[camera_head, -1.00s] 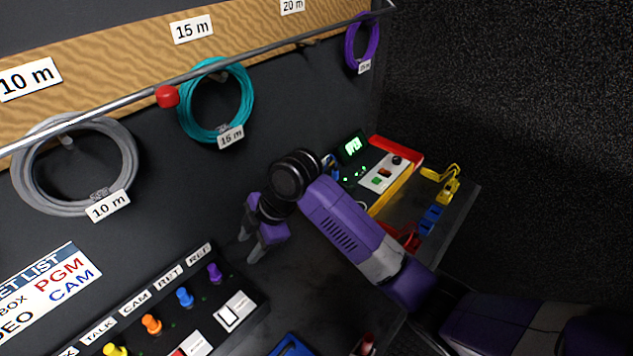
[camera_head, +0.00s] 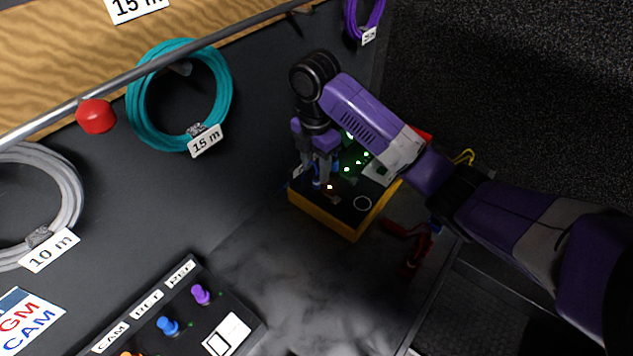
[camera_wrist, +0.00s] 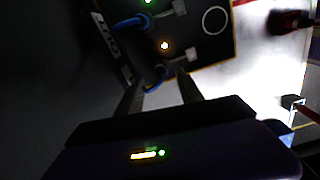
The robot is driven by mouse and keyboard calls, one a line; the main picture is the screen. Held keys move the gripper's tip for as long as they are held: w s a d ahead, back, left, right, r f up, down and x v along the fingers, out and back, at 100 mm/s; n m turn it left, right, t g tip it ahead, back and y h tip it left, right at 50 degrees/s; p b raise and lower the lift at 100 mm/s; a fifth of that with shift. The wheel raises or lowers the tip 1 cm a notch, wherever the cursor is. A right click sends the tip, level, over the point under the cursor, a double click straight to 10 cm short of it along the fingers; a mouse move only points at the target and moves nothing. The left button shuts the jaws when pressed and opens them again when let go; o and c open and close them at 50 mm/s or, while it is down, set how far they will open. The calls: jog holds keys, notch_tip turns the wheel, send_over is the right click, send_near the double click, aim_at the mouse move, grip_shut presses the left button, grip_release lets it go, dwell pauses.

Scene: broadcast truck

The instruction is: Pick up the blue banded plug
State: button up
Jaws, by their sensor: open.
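A blue cable or band (camera_wrist: 154,79) with a grey plug body (camera_wrist: 184,60) shows on the dark top of the box in the wrist view, next to an orange light. A second blue cable (camera_wrist: 131,22) with a grey plug (camera_wrist: 176,9) lies farther up. I cannot tell which is the blue banded plug. My gripper (camera_head: 322,172) points down over the left part of the yellow-sided box (camera_head: 326,219). In the wrist view my gripper (camera_wrist: 160,86) is open, its fingertips close to the nearer blue piece. Contact is not clear.
A panel with blue (camera_head: 168,326) and purple (camera_head: 201,294) knobs stands at the lower left. Red pieces (camera_head: 411,240) lie right of the box. Coiled cables, one teal (camera_head: 143,112), hang on the wall. The grey surface in front of the box is clear.

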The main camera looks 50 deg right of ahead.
aim_at(316, 175)
jog(key=shift+f+p, duration=0.45)
jog(key=shift+f, duration=1.75)
grip_shut()
